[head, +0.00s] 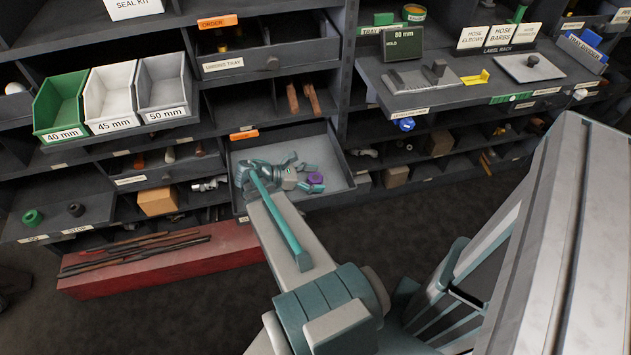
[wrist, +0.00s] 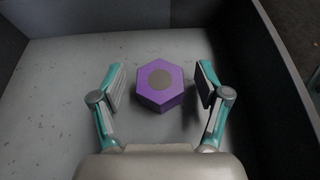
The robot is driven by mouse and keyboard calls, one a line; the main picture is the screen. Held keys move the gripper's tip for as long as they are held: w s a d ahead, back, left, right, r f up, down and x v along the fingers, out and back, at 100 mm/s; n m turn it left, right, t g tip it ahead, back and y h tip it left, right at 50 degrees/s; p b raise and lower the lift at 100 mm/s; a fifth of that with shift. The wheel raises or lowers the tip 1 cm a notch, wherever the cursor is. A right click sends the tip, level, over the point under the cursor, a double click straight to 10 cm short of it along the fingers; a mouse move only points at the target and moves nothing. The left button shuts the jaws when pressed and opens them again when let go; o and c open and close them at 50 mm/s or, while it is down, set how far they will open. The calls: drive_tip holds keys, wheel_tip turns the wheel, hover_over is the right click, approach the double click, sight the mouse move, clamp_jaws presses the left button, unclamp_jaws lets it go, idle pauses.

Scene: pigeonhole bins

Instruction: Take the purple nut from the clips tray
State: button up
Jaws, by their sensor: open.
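The purple nut (wrist: 159,84) is a hexagonal block with a grey round centre. It lies on the pale floor of an open pulled-out tray (wrist: 60,95), toward the tray's right side. In the head view the nut (head: 315,178) shows just right of my gripper (head: 297,175), inside the tray (head: 338,160). In the wrist view my gripper (wrist: 160,86) is open, one finger on each side of the nut, with a gap on both sides. The tray's front label is mostly hidden by my arm in the head view.
The tray's dark right wall (wrist: 262,70) stands close to my right finger. Green and white bins (head: 110,95) stand at the upper left. A red box with rods (head: 165,265) lies low on the left.

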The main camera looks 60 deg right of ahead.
drive_tip(key=shift+s, duration=0.1)
drive_tip(key=shift+c, duration=0.3)
drive_tip(key=c, duration=1.4)
drive_tip(key=shift+o, duration=0.2)
drive_tip(key=shift+r, duration=0.1)
